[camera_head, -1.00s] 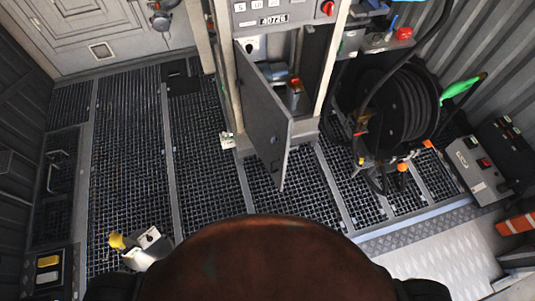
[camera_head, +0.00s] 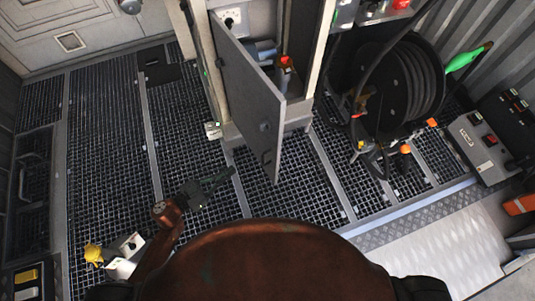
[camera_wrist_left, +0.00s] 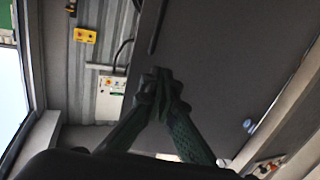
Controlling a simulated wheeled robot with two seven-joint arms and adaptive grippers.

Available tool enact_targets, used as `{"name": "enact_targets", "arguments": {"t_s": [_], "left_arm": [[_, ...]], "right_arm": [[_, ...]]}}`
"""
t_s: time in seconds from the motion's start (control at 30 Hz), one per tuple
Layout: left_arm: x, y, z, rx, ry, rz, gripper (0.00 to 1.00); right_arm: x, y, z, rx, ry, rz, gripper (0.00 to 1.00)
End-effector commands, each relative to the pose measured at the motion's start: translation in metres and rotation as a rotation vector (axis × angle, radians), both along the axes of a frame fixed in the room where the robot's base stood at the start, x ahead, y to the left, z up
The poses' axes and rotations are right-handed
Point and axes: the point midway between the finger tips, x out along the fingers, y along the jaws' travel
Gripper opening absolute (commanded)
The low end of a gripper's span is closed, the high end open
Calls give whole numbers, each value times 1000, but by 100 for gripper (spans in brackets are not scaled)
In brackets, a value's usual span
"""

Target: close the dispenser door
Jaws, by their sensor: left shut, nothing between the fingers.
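The dispenser door (camera_head: 248,95) is a grey panel standing open, swung out from the left side of the dispenser cabinet (camera_head: 203,70). My right gripper is not in view.
A hose reel (camera_head: 395,85) with a green nozzle (camera_head: 463,60) stands right of the cabinet. A grey control box (camera_head: 475,140) is at the far right. The grating floor (camera_head: 105,150) is largely clear.

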Motion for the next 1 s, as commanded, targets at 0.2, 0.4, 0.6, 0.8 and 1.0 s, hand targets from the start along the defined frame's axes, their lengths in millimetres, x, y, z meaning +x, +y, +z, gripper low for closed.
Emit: {"name": "enact_targets", "arguments": {"t_s": [0.2,0.4,0.6,0.8,1.0], "left_arm": [[-15,-29,22,-17,-22,-102,0],[2,-56,22,-19,-24,-100,0],[23,-93,22,-19,-24,-98,0],[41,-123,21,-19,-21,-96,0],[50,-140,21,-17,-20,-96,0]], "right_arm": [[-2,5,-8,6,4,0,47],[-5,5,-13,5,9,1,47],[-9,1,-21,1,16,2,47],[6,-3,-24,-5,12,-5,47],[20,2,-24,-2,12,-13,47]]}}
